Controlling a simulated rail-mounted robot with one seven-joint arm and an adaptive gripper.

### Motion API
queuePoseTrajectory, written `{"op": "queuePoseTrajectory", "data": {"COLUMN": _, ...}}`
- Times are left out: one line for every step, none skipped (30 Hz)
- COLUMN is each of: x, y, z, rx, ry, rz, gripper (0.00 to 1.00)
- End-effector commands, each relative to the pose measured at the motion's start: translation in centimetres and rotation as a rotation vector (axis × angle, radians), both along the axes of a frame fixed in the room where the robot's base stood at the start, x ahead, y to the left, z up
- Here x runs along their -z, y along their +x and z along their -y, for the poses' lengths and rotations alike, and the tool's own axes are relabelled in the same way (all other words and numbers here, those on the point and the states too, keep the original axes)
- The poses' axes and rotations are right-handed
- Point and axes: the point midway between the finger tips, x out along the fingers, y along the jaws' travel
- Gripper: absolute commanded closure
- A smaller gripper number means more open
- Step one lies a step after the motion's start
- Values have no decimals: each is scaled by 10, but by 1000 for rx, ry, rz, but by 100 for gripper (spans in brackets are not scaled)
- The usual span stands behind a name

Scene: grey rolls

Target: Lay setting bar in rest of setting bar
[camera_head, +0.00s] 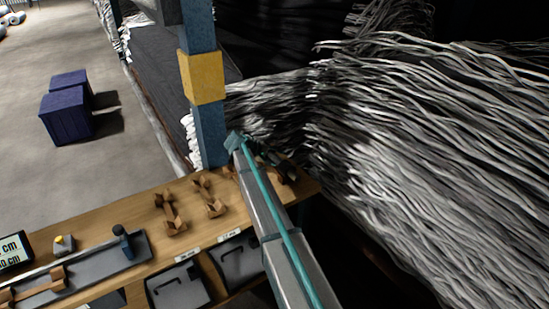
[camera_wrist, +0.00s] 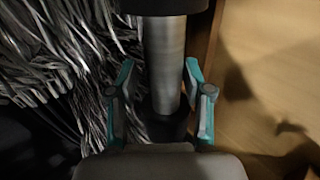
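In the wrist view, a grey metal cylinder with dark ends (camera_wrist: 165,65), which may be the setting bar, stands between the teal fingers of my gripper (camera_wrist: 160,80). The left finger shows a gap to it; the right finger lies close to its edge, and I cannot tell whether they grip it. In the head view, my arm's far end (camera_head: 238,143) is over the back right end of the wooden bench, and the fingers are not clear. Notched wooden rests (camera_head: 170,212) stand on the bench; another pair (camera_head: 209,198) is nearer the arm. I cannot tell which is the setting bar's rest.
The wooden bench (camera_head: 135,208) also holds a grey tray (camera_head: 115,262) with a dark blue post, and a display (camera_head: 12,252) at the left. Grey bins (camera_head: 178,287) sit below. Grey strands (camera_head: 420,140) crowd the right. Dark blue boxes (camera_head: 67,117) stand on the floor.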

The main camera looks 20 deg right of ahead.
Motion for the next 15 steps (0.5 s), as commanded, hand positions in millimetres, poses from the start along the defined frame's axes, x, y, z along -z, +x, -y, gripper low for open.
{"op": "queuePoseTrajectory", "data": {"x": 0, "y": 0, "z": 0, "rx": 0, "ry": 0, "rz": 0, "gripper": 40}}
{"op": "queuePoseTrajectory", "data": {"x": 0, "y": 0, "z": 0, "rx": 0, "ry": 0, "rz": 0, "gripper": 40}}
{"op": "queuePoseTrajectory", "data": {"x": 0, "y": 0, "z": 0, "rx": 0, "ry": 0, "rz": 0, "gripper": 40}}
{"op": "queuePoseTrajectory", "data": {"x": 0, "y": 0, "z": 0, "rx": 0, "ry": 0, "rz": 0, "gripper": 40}}
{"op": "queuePoseTrajectory", "data": {"x": 0, "y": 0, "z": 0, "rx": 0, "ry": 0, "rz": 0, "gripper": 40}}
{"op": "queuePoseTrajectory", "data": {"x": 0, "y": 0, "z": 0, "rx": 0, "ry": 1, "rz": 0, "gripper": 40}}
{"op": "queuePoseTrajectory", "data": {"x": 0, "y": 0, "z": 0, "rx": 0, "ry": 1, "rz": 0, "gripper": 40}}
{"op": "queuePoseTrajectory", "data": {"x": 1, "y": 0, "z": 0, "rx": 1, "ry": 2, "rz": -1, "gripper": 40}}
{"op": "queuePoseTrajectory", "data": {"x": 1, "y": 0, "z": 0, "rx": 1, "ry": 2, "rz": -1, "gripper": 40}}
{"op": "queuePoseTrajectory", "data": {"x": 1, "y": 0, "z": -1, "rx": 0, "ry": 2, "rz": 0, "gripper": 40}}
{"op": "queuePoseTrajectory", "data": {"x": 0, "y": 0, "z": -1, "rx": 0, "ry": 2, "rz": 0, "gripper": 40}}
{"op": "queuePoseTrajectory", "data": {"x": -1, "y": -1, "z": -3, "rx": 0, "ry": 2, "rz": 0, "gripper": 40}}
{"op": "queuePoseTrajectory", "data": {"x": -2, "y": -1, "z": -4, "rx": 0, "ry": 2, "rz": 0, "gripper": 40}}
{"op": "queuePoseTrajectory", "data": {"x": -4, "y": -1, "z": -6, "rx": 0, "ry": 2, "rz": 0, "gripper": 40}}
{"op": "queuePoseTrajectory", "data": {"x": -7, "y": -2, "z": -10, "rx": -1, "ry": 1, "rz": 0, "gripper": 40}}
